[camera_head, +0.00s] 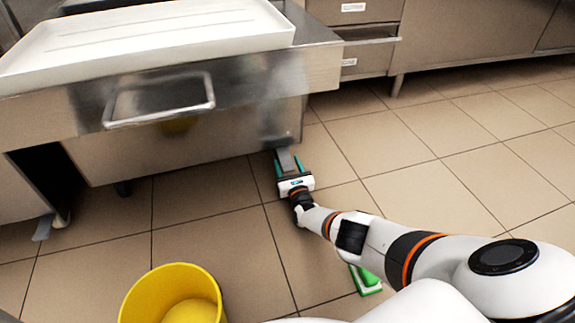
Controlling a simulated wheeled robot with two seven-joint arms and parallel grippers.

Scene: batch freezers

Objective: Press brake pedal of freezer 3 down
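A grey metal brake pedal (286,157) sticks out low at the front right corner of the steel freezer (210,142), just above the tiled floor. My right gripper (287,163) reaches down to it from the lower right. Its two green fingers are spread apart, one on each side of the pedal. I cannot tell whether they touch it, nor how far the pedal is pressed. No number shows on the freezer. My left gripper is not in view.
A white tray (150,36) lies on top, above a front bar handle (160,118). Another pedal (43,228) is at far left. A yellow bucket (140,295) stands at the bottom, and a green item (367,281) lies beside my arm. The floor at right is clear.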

